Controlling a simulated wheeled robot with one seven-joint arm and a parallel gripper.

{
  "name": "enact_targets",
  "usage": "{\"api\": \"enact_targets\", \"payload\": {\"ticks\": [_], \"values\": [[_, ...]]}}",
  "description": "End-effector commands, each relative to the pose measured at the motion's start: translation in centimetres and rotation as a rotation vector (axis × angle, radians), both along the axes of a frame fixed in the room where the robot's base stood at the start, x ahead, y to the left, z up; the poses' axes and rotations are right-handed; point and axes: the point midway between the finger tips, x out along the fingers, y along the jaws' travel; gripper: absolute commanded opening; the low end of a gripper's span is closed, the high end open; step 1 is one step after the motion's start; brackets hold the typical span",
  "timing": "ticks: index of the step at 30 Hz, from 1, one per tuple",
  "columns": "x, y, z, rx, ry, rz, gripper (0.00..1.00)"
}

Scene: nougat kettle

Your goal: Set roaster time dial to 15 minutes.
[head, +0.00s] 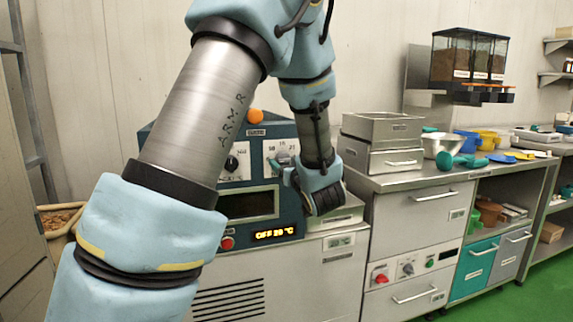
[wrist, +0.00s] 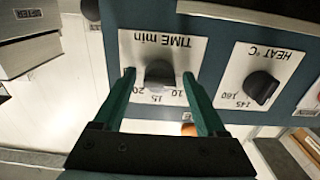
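The roaster (head: 262,185) stands in the middle of the head view, partly behind my arm. Its time dial is a grey knob (wrist: 159,74) on a white "TIME min" plate, seen upside down in the wrist view. The marks 10, 15 and 20 are readable on the plate; the knob's pointer setting is not clear. My gripper (wrist: 158,77) is open, with one teal finger on each side of the knob. Gaps show between fingers and knob in this view; contact is not evident. In the head view my wrist hides part of the dial plate (head: 281,150).
The black heat dial (wrist: 261,87) is beside the time plate, near one finger. The roaster's display (head: 275,234) reads "OFF 20 °C", with a red button (head: 227,242) beside it. A steel counter (head: 425,178) with boxes and bowls stands to the right.

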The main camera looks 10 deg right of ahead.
Motion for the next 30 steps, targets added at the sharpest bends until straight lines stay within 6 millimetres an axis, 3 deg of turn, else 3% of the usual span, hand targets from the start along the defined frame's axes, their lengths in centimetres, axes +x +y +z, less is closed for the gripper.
{"api": "enact_targets", "payload": {"ticks": [2,19,30], "values": [[-0.02,0.00,0.00,0.000,0.000,0.000,0.64],[-0.03,0.01,0.00,0.000,0.000,0.000,0.00],[-0.05,0.01,0.14,0.051,0.008,0.000,0.00]]}}
